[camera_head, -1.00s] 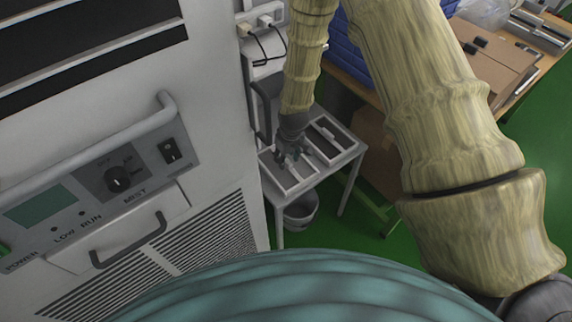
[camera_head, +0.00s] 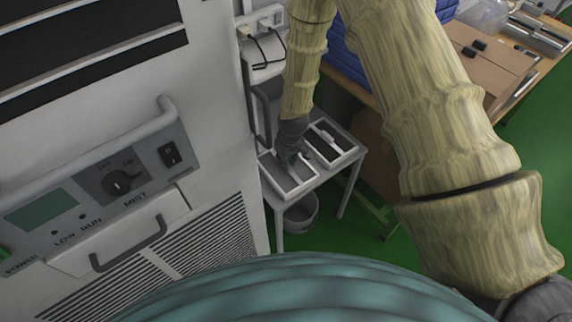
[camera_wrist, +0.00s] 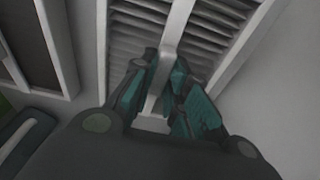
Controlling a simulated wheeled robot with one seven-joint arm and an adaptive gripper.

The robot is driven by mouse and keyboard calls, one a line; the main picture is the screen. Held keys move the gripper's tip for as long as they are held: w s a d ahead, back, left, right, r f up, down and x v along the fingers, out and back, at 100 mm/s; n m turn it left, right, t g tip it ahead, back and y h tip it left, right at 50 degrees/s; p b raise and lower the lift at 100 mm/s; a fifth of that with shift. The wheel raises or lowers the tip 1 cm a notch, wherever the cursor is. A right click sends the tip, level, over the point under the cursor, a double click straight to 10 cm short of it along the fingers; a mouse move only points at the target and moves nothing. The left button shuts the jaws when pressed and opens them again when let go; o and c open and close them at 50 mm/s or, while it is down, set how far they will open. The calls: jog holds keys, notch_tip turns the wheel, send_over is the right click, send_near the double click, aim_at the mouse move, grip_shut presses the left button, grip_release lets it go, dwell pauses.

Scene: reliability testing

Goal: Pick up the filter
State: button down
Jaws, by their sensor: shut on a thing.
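The filter (camera_head: 271,161) is a flat white-framed panel with dark slats, lying on the small white table (camera_head: 345,161). In the wrist view the filter (camera_wrist: 187,49) has a pale bar across its middle. My gripper (camera_head: 291,166) is down at this panel, and in the wrist view its teal-padded fingers (camera_wrist: 167,90) are shut on that bar from both sides. My gripper hides part of the filter. A second similar framed panel (camera_head: 328,142) lies to the right; it shows at the left in the wrist view (camera_wrist: 32,45).
A large white cabinet (camera_head: 215,110) with handles and a knob stands close on the left. A grey bucket (camera_head: 301,213) is under the small table. A workbench with a cardboard box (camera_head: 490,65) and blue crates (camera_head: 345,50) is at the back right. Green floor is open at the right.

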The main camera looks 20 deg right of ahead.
jog(key=shift+r, duration=0.1)
jog(key=shift+r+b, duration=0.45)
jog(key=shift+r, duration=0.5)
jog(key=s+r+b, duration=0.3)
jog(key=s, duration=1.3)
jog(key=shift+a, duration=0.15)
jog(key=shift+f, duration=0.1)
